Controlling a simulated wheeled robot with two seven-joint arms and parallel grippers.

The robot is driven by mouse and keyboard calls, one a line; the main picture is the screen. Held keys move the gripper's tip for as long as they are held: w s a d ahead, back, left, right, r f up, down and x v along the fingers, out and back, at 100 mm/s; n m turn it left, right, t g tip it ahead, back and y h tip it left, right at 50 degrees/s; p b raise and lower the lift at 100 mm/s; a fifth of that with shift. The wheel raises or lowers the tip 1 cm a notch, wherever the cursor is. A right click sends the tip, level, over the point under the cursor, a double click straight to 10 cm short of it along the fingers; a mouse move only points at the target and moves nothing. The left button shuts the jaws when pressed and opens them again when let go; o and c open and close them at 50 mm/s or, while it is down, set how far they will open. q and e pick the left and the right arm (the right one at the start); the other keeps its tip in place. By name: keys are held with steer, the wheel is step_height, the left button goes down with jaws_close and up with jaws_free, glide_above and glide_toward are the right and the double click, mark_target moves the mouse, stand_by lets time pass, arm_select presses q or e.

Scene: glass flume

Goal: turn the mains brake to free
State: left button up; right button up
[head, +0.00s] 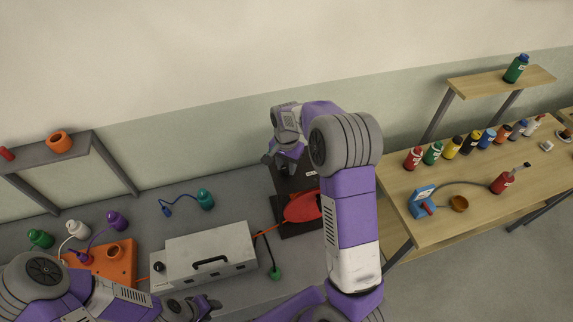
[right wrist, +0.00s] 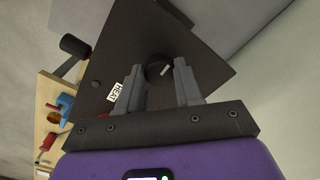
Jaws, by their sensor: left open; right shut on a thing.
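A dark round knob (right wrist: 154,70) with a white pointer line sits on a dark panel (right wrist: 205,45) in the right wrist view. My right gripper (right wrist: 158,76) is shut on this knob, one finger on each side; the pointer slants up and right. My left gripper (head: 196,309) is open and empty near the bottom edge, in front of the white box.
The white box (head: 205,252) with a handle and small black knob stands on the grey bench. A red piece (head: 303,207) lies by the dark stand. An orange block (head: 108,262) and several bottles are at left. A wooden table (head: 480,195) with several bottles is at right.

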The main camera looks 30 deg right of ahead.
steer(key=n+b, duration=0.1)
steer(key=n, duration=0.3)
steer(key=n+b, duration=0.1)
steer(key=n, duration=0.3)
steer(key=shift+n, duration=0.4)
steer(key=n, duration=0.4)
steer(key=shift+r+n, duration=0.1)
steer(key=shift+n, duration=0.2)
steer(key=n, duration=0.4)
steer(key=shift+w, duration=0.1)
steer(key=o, duration=1)
steer(key=shift+o, duration=0.2)
